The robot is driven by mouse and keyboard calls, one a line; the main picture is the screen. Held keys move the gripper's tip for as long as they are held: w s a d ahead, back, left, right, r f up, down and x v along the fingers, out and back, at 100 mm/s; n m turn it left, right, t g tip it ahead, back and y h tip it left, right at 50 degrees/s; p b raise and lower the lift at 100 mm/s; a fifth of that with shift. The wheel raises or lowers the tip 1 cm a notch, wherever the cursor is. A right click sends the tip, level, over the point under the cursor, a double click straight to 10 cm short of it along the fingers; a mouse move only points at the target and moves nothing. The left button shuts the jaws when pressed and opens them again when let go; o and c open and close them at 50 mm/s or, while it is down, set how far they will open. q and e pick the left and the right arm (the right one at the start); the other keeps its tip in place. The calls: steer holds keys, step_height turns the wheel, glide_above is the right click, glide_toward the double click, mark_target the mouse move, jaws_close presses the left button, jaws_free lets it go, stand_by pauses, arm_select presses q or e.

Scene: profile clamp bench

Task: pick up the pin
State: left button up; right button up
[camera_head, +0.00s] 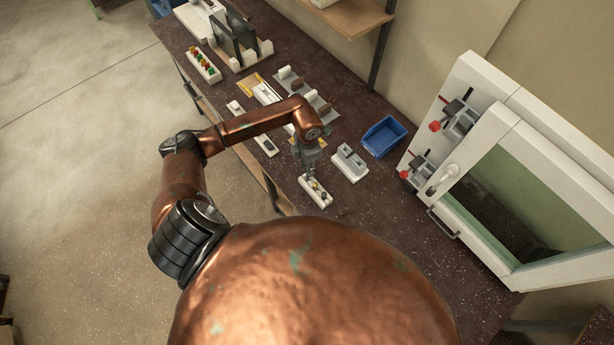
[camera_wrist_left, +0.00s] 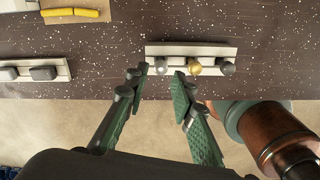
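A white block (camera_wrist_left: 206,50) near the table's edge holds a silver round-headed piece (camera_wrist_left: 160,66), a gold one (camera_wrist_left: 194,67) and a dark grey one (camera_wrist_left: 227,68) in a row. They look like pins, but I cannot tell which one the task means. The same block shows small in the head view (camera_head: 326,201), partly behind my left gripper (camera_head: 311,173). In the left wrist view my left gripper (camera_wrist_left: 158,82) is open and empty. Its fingertips point at the block, with the silver piece in line with the gap between them. My right gripper is not in view.
A blue bin (camera_head: 384,136) and a light grey fixture block (camera_head: 349,162) stand right of the gripper. Another white holder with dark pieces (camera_wrist_left: 35,71) lies to the left in the wrist view. A white framed door or window unit (camera_head: 520,180) with red-knobbed clamps stands at the right.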

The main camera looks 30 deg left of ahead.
arm_select(q)
step_height(320, 180, down, 5)
steer(key=shift+s+f+p, duration=0.1)
steer(key=shift+s+p, duration=0.05)
steer(key=shift+p, duration=0.95)
steer(key=shift+f, duration=0.35)
steer(key=shift+c, duration=0.3)
jaws_close()
